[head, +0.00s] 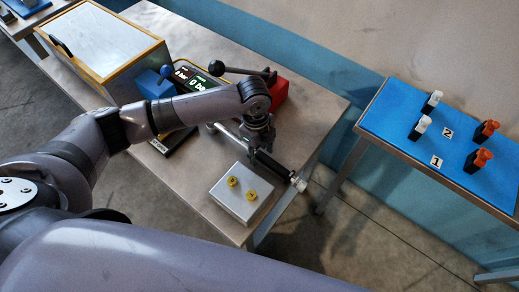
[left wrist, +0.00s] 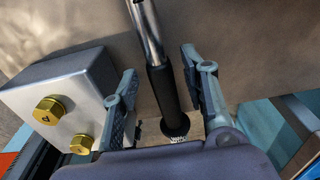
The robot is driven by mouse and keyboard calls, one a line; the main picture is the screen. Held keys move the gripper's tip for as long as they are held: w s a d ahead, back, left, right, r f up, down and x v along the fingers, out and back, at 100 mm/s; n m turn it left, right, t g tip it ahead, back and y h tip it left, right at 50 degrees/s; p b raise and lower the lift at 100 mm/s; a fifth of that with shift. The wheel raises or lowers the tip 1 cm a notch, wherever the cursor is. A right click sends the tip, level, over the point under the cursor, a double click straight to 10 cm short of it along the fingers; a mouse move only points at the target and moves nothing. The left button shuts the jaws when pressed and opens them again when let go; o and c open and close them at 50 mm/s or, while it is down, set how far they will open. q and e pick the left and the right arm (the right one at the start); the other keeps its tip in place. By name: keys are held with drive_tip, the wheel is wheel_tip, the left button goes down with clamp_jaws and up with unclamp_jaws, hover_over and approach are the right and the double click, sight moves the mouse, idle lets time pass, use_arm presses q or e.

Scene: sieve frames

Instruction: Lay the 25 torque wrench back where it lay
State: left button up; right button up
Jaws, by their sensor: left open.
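A torque wrench with a bright shaft, black grip (head: 272,165) and pale end knob lies on or just over the wooden table, its knob end at the table's right edge. In the left wrist view the wrench (left wrist: 163,88) runs between the fingers of my left gripper (left wrist: 162,95). The fingers are apart, one on each side of the grip, with visible gaps. In the head view my left gripper (head: 262,138) points down over the wrench and hides part of it. I cannot read a 25 on it. My right gripper is not in view.
A grey block with two brass bolts (head: 238,196) sits close beside the wrench; it also shows in the left wrist view (left wrist: 75,78). A red block (head: 279,92), a gauge display (head: 200,82) and a wood-framed case (head: 105,40) stand behind. A blue-topped table (head: 455,165) stands right, across a gap.

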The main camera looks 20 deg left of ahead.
use_arm(q)
drive_tip(key=shift+r, duration=0.1)
drive_tip(key=r, duration=0.5)
drive_tip(key=r+b, duration=0.1)
drive_tip(key=r, duration=0.1)
drive_tip(key=shift+w+a+r, duration=0.1)
drive_tip(key=shift+a+r, duration=0.15)
drive_tip(key=shift+f, duration=0.1)
idle(0.3)
